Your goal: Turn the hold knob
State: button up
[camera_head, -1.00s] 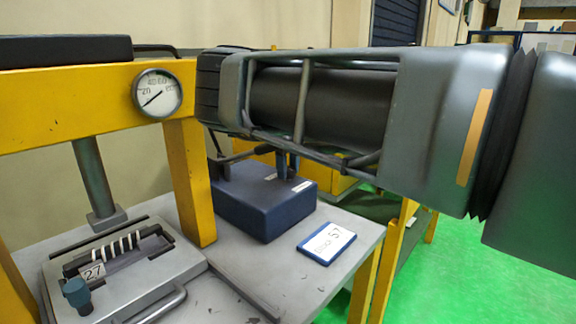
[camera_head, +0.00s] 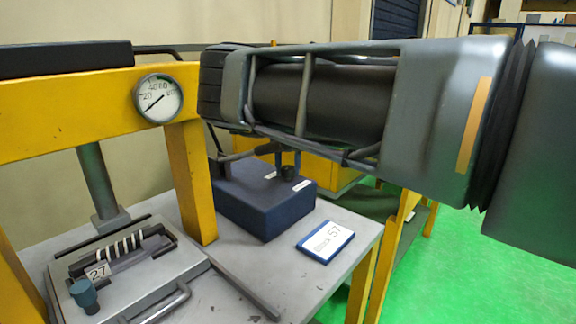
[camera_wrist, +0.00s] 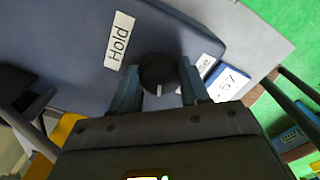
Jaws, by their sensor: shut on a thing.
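The blue box (camera_head: 262,208) stands on the grey table and carries white labels. In the wrist view its top (camera_wrist: 60,60) fills the upper left, with a label reading "Hold" (camera_wrist: 118,40). A round black knob (camera_wrist: 158,72) with a pale mark sits between that label and a second, partly hidden one (camera_wrist: 205,66). The knob also shows in the head view (camera_head: 289,172). My gripper (camera_wrist: 160,86) is shut on the knob, one blue-grey finger on each side. In the head view my arm hides part of the gripper.
A blue-framed card reading "57" (camera_head: 325,242) lies on the table right of the box. A yellow press frame (camera_head: 190,180) with a gauge (camera_head: 158,98) stands left, over a grey fixture (camera_head: 125,270) with a coil and a "27" tag. Green floor is open at right.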

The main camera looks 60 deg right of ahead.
aim_at(288, 167)
jog(key=m, duration=0.5)
jog(key=shift+m, duration=0.3)
jog(key=m, duration=1)
jog(key=shift+m, duration=0.4)
jog(key=m, duration=0.5)
jog(key=shift+m, duration=0.3)
jog(key=o, duration=1.1)
jog(key=shift+c, duration=0.2)
notch_tip(288, 167, up, 8)
jog(key=shift+f+b, duration=0.1)
jog(key=shift+b, duration=0.35)
